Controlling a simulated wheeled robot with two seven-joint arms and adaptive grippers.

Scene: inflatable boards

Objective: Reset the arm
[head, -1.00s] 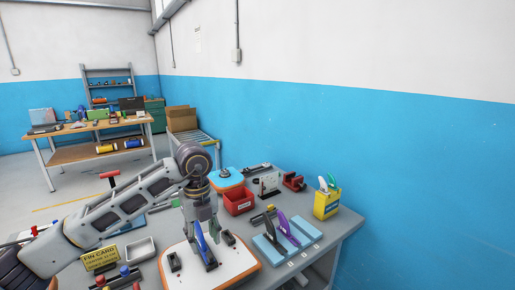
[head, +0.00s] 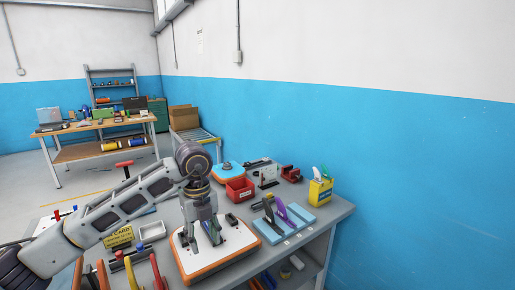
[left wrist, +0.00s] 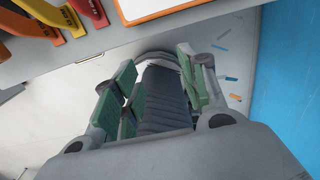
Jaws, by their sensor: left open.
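My left gripper (head: 208,238) hangs over the bench in the head view, pointing down, in front of the white board with orange edges (head: 232,258). It is open. A blue fin (head: 213,230) on that board is partly hidden by it; I cannot tell whether they touch. In the left wrist view the green-padded fingers (left wrist: 158,92) are spread apart, with a dark ribbed shape between them and nothing clearly held. The board's corner (left wrist: 145,8) shows at the top there. My right gripper is not in view.
A light blue rack (head: 300,217) with dark and purple fins stands right of the board. A red bin (head: 240,190) and yellow box (head: 320,192) stand behind. A blue wall closes the right side.

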